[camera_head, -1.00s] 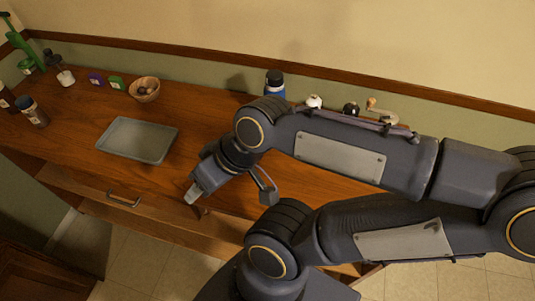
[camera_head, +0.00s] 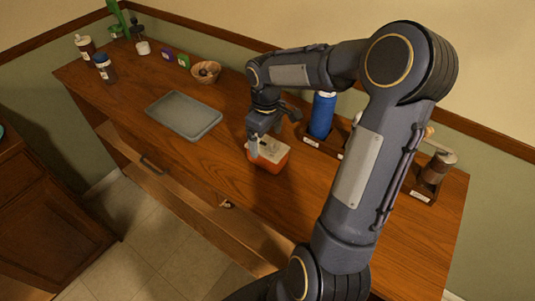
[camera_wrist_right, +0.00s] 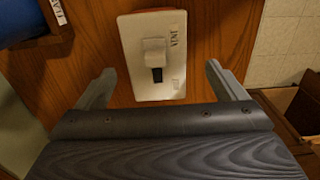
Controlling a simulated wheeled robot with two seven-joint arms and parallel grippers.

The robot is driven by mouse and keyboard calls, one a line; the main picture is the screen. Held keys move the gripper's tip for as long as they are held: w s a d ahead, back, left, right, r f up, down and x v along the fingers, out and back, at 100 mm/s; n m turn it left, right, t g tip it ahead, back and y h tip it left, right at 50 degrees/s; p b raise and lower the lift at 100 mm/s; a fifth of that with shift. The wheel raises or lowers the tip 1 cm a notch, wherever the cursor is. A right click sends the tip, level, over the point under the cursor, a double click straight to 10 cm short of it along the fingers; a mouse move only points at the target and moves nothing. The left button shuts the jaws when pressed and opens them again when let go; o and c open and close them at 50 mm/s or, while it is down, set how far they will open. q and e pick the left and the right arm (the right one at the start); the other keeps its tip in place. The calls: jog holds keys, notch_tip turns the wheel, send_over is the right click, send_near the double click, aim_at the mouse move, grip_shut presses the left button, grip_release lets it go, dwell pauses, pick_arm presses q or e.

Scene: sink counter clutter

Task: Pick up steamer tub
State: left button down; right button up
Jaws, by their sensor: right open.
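The steamer tub (camera_head: 268,163) is a small orange tub with a white lid, standing on the wooden counter. In the right wrist view its white lid (camera_wrist_right: 150,28) shows a raised tab with a dark slot and the word VENT. My right gripper (camera_head: 270,142) is over the tub, fingers pointing down. In the wrist view the open fingers (camera_wrist_right: 160,75) stand on the left and right of the lid, with a gap on each side and nothing held. The gripper hides part of the lid in the head view. My left gripper is not in view.
A grey tray (camera_head: 185,114) lies left of the tub. A blue bottle (camera_head: 322,115) stands in a labelled wooden holder behind it. Counter between tray and tub is clear.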

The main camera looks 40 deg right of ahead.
aim_at(267, 146)
jog(key=f, duration=0.5)
jog(key=shift+d+f+p, duration=0.2)
jog(key=shift+d+p, duration=0.05)
jog(key=shift+p, duration=0.1)
jog(key=c, duration=1.3)
jog(key=shift+r, duration=0.1)
